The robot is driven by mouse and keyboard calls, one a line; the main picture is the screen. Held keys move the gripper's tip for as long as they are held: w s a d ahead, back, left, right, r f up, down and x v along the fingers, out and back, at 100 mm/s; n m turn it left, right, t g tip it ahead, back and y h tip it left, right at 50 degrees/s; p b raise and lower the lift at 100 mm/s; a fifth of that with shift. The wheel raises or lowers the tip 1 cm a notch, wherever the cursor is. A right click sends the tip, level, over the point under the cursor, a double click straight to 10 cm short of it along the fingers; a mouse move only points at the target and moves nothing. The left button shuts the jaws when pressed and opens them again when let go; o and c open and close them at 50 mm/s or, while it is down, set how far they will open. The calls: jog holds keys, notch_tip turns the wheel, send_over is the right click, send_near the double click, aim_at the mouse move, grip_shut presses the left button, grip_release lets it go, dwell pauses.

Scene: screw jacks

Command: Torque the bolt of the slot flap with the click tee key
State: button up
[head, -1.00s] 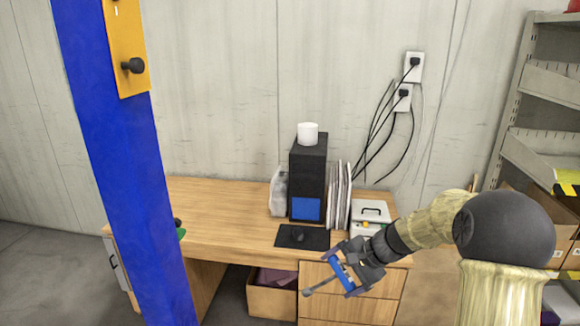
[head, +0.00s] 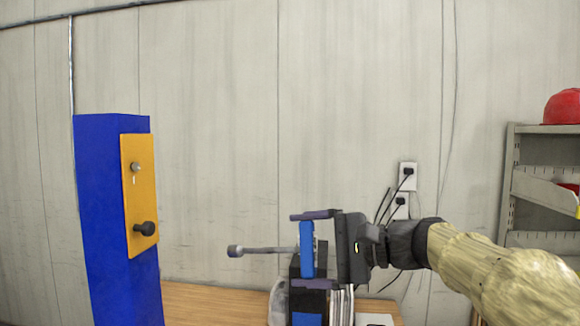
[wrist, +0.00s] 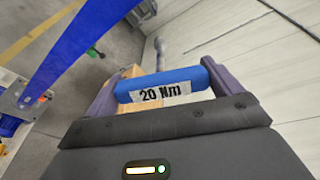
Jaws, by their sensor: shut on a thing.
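My gripper (head: 318,250) is shut on the blue handle of the click tee key (head: 306,250). The key's grey shaft points left toward the post and ends in a socket head. In the wrist view the key's handle (wrist: 162,84) lies between both fingers and bears a "20 Nm" label. The slot flap (head: 140,190) is a yellow plate on a blue post at the left. Its grey bolt (head: 135,167) sits near the top, with a small white mark below it. A black knob (head: 145,229) is lower on the flap. The socket is apart from the bolt, lower and to its right.
The blue post (head: 100,220) stands at the left. A wooden desk (head: 210,302) with a black computer tower is below my gripper. Wall sockets (head: 408,176) with cables and a shelf (head: 508,180) with a red helmet are at the right. The space between key and flap looks clear.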

jog(key=s+a+r+n+g+y+p, duration=0.1)
jog(key=s+r, duration=0.3)
jog(key=r, duration=0.3)
jog(key=s+a+r+n+g+y+p, duration=0.1)
jog(key=s+r+g, duration=0.1)
jog(key=s+r, duration=0.3)
notch_tip(320, 180, up, 3)
jog(key=shift+s+a+y, duration=0.15)
jog(key=shift+y, duration=0.15)
jog(key=a+n+b, duration=0.7)
jog(key=n, duration=0.3)
jog(key=shift+w, duration=0.3)
jog(key=shift+s+b, duration=0.1)
jog(key=shift+b, duration=0.5)
